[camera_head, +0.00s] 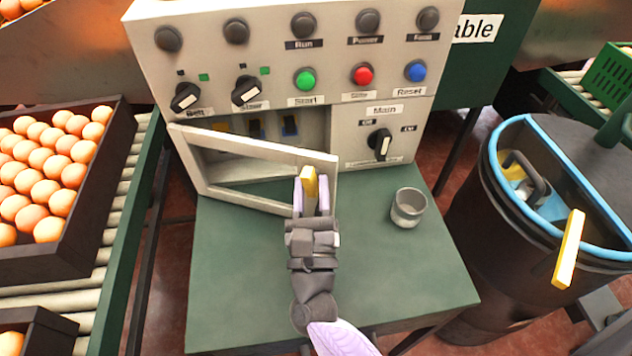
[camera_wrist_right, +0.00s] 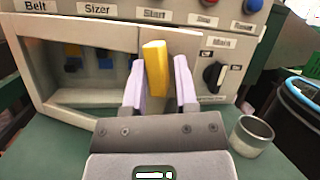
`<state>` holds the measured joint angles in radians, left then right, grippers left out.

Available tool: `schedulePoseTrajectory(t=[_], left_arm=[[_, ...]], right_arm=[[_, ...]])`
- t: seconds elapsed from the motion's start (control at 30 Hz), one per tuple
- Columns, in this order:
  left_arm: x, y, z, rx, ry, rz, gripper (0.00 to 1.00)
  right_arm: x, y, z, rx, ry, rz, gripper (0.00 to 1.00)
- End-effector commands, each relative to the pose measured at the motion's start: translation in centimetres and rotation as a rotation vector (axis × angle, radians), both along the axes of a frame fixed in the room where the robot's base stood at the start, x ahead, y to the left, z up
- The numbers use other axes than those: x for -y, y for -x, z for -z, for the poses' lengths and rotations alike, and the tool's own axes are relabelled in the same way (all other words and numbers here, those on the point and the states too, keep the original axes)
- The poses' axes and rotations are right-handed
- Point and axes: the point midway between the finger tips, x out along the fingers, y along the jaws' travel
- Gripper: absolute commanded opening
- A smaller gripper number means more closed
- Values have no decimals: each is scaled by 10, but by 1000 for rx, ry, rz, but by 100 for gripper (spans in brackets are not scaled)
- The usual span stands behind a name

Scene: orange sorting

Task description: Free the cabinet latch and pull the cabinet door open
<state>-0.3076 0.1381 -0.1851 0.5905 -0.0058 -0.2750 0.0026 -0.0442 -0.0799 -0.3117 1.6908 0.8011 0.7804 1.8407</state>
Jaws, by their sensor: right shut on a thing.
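The cabinet door (camera_head: 251,166) is a pale frame hinged at its left side, and it stands partly open, swung out toward me. Behind it the cabinet's recess shows dark switches (camera_head: 290,126). My right gripper (camera_head: 311,188) is at the door's free right edge, its pale fingers shut on the yellow latch handle (camera_head: 310,182). In the right wrist view the yellow handle (camera_wrist_right: 155,66) stands upright between the two fingers (camera_wrist_right: 158,88). The latch's base is hidden behind the gripper. My left gripper is in neither view.
A grey metal cup (camera_head: 408,208) stands on the green table (camera_head: 240,290), right of my gripper. The control panel (camera_head: 330,60) with knobs and buttons rises behind. A black bin (camera_head: 480,240) with a blue rim stands at right, and orange crates (camera_head: 60,250) at left.

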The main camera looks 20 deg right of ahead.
Motion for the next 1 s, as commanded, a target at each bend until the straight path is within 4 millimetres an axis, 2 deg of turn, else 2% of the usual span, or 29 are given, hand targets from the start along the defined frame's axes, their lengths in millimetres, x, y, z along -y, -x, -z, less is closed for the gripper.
schedulePoseTrajectory(t=[0.1, 0.13, 0.2, 0.83, 0.93, 1.0], left_arm=[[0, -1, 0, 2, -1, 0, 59], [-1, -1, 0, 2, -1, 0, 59], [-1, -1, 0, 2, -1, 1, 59], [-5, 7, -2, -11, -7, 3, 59], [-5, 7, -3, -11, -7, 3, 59], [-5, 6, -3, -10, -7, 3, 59]], right_arm=[[-5, -1, -1, -1, 2, -17, 0], [-5, -1, -1, 0, 2, -16, 43], [-4, -1, -1, 0, 2, -14, 58], [-2, 0, 0, 0, 1, -7, 59], [-6, 10, 5, -2, 3, -8, 59], [-12, 26, 11, -4, 1, -10, 59]])
